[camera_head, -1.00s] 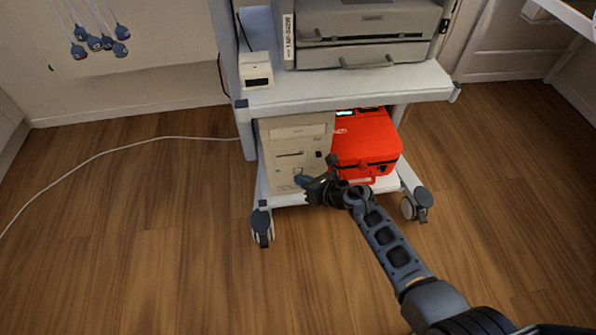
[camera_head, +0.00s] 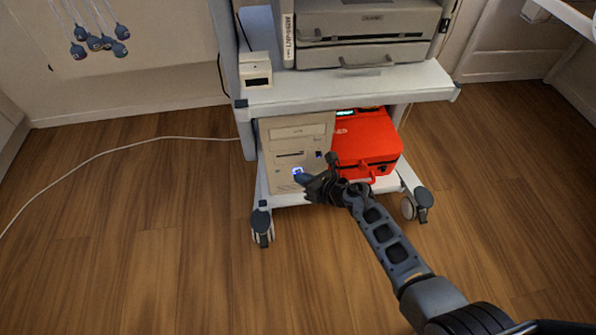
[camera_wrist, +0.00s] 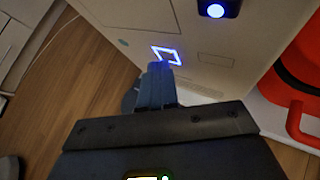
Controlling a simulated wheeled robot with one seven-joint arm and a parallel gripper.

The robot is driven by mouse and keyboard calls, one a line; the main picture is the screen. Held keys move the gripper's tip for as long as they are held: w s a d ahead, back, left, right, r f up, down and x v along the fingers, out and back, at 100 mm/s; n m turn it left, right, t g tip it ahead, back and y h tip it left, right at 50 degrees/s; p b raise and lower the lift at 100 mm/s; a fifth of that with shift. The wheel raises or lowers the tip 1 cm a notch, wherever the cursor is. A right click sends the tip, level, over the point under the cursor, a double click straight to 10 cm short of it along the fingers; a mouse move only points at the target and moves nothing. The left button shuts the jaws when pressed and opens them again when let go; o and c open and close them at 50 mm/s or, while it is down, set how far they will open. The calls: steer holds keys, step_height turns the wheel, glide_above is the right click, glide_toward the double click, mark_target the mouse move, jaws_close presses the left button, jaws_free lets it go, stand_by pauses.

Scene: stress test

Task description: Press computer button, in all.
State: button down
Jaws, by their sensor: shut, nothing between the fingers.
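A beige computer tower (camera_head: 283,146) stands on the bottom shelf of the cart. Its button (camera_head: 297,172) glows blue-white low on the front face.
A red case (camera_head: 365,143) sits right beside the tower, close to my wrist. A printer (camera_head: 365,35) and a small white box (camera_head: 256,69) stand on the shelf above. Cart casters (camera_head: 262,227) stand on the wooden floor. A white cable (camera_head: 120,146) crosses the floor at left.

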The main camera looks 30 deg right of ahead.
steer(key=shift+s+a+p, duration=0.25)
steer(key=shift+s+p, duration=0.05)
steer(key=shift+s, duration=0.4)
steer(key=shift+s+a+p, duration=0.25)
steer(key=shift+s, duration=0.55)
steer(key=shift+s+a+p, duration=0.3)
steer(key=shift+s, duration=0.45)
steer(key=shift+s+a+p, duration=0.25)
steer(key=shift+s, duration=0.55)
